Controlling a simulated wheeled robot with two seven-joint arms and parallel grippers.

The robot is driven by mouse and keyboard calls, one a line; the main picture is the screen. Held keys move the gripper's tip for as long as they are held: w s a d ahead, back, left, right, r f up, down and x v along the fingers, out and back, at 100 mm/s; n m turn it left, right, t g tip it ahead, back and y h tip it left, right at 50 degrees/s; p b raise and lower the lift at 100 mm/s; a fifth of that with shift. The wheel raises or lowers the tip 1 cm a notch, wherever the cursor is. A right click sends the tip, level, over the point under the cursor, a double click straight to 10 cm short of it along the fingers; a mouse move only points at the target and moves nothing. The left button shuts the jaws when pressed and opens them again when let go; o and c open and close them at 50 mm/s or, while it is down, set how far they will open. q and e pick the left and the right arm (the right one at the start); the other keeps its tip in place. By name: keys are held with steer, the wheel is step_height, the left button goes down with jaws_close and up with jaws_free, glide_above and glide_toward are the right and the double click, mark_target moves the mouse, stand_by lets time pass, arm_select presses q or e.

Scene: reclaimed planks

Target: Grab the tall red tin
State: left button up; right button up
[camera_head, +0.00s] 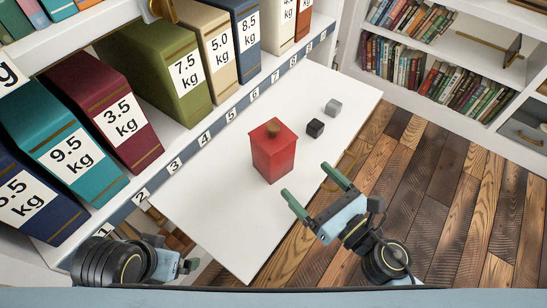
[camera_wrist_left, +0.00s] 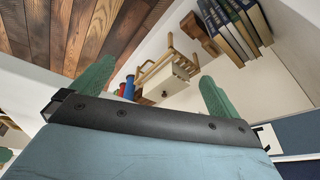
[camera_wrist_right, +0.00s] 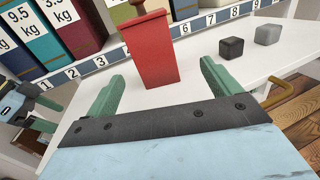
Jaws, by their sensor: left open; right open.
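The tall red tin (camera_head: 273,153) stands upright on the white shelf board (camera_head: 215,228), with a brown knob on its lid. It also shows in the right wrist view (camera_wrist_right: 151,52), beyond and between my fingers. My right gripper (camera_head: 310,189) is open and empty, to the lower right of the tin and apart from it; its fingers show in the right wrist view (camera_wrist_right: 158,82). My left gripper (camera_wrist_left: 150,85) is open and empty in its own wrist view, with no tin there. In the head view the left gripper is at the lower left, far from the tin.
A black cube (camera_head: 315,128) and a grey cube (camera_head: 333,107) sit behind the tin to the right. Large labelled binders, such as the green one (camera_head: 158,75), line the shelf at the left. A brass handle (camera_head: 340,172) is on the board's right edge. The board's near part is clear.

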mark_target(284, 162)
steer(key=shift+w+a+n, duration=0.1)
steer(key=shift+a+n, duration=0.3)
steer(key=shift+a, duration=0.05)
steer(key=p+x, duration=0.1)
steer(key=x, duration=0.6)
steer(key=shift+w+a, duration=0.1)
steer(key=shift+a, duration=0.15)
steer(key=shift+r+p+x, duration=0.15)
steer(key=shift+p+x, duration=0.05)
steer(key=shift+x, duration=1.1)
steer(key=shift+r+p+x, duration=0.15)
steer(key=shift+x, duration=1.15)
steer(key=shift+a, duration=0.15)
steer(key=c, duration=1.6)
arm_select(q)
steer(key=f, duration=0.3)
steer(key=w+a+f, duration=0.1)
steer(key=shift+f, duration=0.2)
arm_select(e)
steer(key=shift+r, duration=0.15)
